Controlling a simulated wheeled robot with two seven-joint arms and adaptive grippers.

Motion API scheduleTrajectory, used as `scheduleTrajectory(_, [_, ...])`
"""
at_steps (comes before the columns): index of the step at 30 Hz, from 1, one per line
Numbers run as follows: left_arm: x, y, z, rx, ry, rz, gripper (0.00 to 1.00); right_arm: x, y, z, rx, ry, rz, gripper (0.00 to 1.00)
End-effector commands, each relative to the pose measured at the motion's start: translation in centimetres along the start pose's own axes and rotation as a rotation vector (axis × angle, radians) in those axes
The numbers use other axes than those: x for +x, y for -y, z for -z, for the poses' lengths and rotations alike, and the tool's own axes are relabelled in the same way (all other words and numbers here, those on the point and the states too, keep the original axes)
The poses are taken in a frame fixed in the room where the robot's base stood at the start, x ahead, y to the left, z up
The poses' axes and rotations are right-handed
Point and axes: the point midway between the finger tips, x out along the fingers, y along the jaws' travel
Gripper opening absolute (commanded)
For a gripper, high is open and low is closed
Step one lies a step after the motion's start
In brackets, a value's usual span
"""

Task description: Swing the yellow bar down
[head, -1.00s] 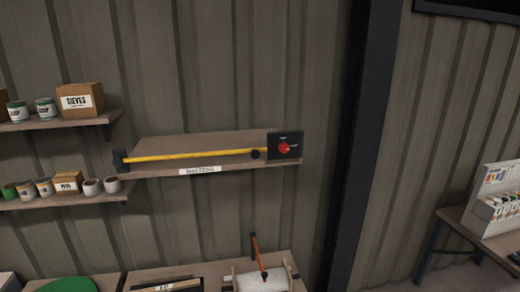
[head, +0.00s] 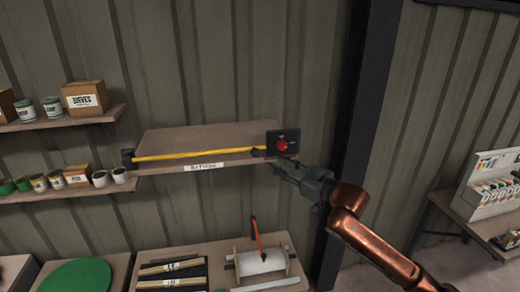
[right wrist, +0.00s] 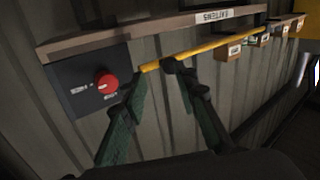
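The yellow bar (head: 200,154) lies level along the front of a wall shelf. In the right wrist view the bar (right wrist: 215,47) runs away to the upper right. My right gripper (head: 279,163) is at the bar's right end, just below the black panel. In the right wrist view its two fingers (right wrist: 160,82) are spread, with the bar's near end just beyond their tips; contact cannot be told. My left gripper is not in view.
A black panel (head: 283,142) with a red knob (right wrist: 107,83) is beside the bar's right end. The shelf (head: 205,138) is otherwise bare. Shelves with tins and boxes (head: 85,97) are at left. A bench with a roller press (head: 262,262) stands below.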

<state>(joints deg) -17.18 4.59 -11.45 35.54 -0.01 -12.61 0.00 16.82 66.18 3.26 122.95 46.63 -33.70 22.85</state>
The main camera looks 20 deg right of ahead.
Motion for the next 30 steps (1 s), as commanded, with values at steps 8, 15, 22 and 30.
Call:
scheduleTrajectory(8, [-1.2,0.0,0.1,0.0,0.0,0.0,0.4,1.5,1.4,2.0,-0.009,-0.01,0.025,0.28])
scheduleTrajectory(15, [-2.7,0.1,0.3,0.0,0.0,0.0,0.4,5.3,1.6,2.1,-0.011,-0.01,0.024,0.28])
scheduleTrajectory(22, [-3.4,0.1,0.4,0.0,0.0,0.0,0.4,7.3,1.5,1.9,-0.012,-0.009,0.022,0.28])
scheduleTrajectory(30, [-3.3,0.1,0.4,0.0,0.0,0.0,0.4,7.5,1.6,1.7,-0.014,-0.008,0.022,0.28])
